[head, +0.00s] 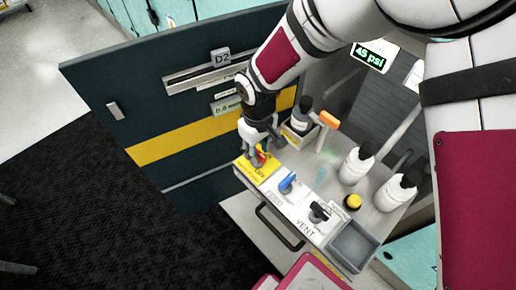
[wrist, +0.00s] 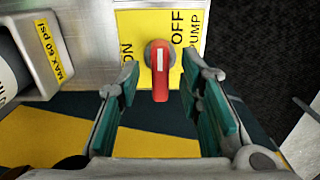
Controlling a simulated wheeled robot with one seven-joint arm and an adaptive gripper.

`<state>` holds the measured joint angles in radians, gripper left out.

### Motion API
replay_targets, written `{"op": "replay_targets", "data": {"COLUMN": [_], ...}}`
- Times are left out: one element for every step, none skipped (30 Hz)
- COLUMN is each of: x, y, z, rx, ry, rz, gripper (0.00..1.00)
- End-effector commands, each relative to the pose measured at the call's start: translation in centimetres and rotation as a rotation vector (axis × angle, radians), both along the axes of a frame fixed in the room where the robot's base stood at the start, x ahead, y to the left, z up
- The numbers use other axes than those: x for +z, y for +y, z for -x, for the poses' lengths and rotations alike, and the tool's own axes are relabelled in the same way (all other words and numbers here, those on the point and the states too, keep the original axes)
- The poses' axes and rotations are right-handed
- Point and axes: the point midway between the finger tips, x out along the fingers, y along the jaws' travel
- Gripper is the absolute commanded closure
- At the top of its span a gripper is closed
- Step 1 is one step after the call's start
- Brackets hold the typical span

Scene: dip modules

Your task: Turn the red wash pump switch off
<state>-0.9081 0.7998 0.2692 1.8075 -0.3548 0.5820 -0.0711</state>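The red wash pump switch (wrist: 160,72) is a red rotary handle with a white stripe on a yellow plate (wrist: 140,22). In the wrist view its handle points down the picture, between the ON lettering at left and the OFF lettering at right. My gripper (wrist: 160,88) is open, with one finger on each side of the handle and visible gaps to both. In the head view my gripper (head: 256,148) is at the yellow plate and partly hides the red switch (head: 262,157).
A blue switch (head: 289,184) and a black switch (head: 320,211) sit along the same panel edge. A yellow button (head: 352,202), white bottles (head: 356,166), an orange-topped item (head: 329,119) and a grey tray (head: 353,246) are nearby. A dark door (head: 160,115) stands behind my gripper.

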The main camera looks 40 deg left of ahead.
Motion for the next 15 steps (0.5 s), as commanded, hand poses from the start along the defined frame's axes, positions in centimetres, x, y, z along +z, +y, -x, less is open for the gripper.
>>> {"op": "replay_targets", "data": {"x": [0.1, 0.2, 0.4, 0.6, 0.9, 1.4, 1.9, 2.5, 3.2, 3.9, 4.5, 5.4, 6.0, 6.6, 7.4], "y": [0.0, 0.0, 0.0, 0.1, 0.1, 0.1, 0.1, 0.1, 0.1, 0.1, 0.1, 0.1, 0.1, 0.1, 0.1], "z": [0.0, 0.0, 0.0, 0.0, 0.0, 0.0, 0.0, -0.1, -0.1, -0.1, -0.1, -0.1, -0.1, -0.1, -0.1], "rx": [0.000, 0.000, 0.001, 0.001, 0.001, 0.000, 0.000, 0.000, -0.001, -0.001, -0.002, -0.001, -0.001, 0.000, -0.001], "ry": [0.000, 0.000, 0.000, 0.000, -0.001, -0.001, -0.002, -0.002, -0.002, -0.002, -0.002, -0.002, -0.002, -0.002, -0.003], "rz": [0.000, -0.001, -0.002, -0.002, -0.002, -0.002, -0.003, -0.004, -0.004, -0.004, -0.005, -0.004, -0.005, -0.004, -0.005], "gripper": [0.67, 0.67, 0.67, 0.67, 0.67, 0.67, 0.67, 0.67, 0.67, 0.67, 0.67, 0.67, 0.67, 0.67, 0.67]}}
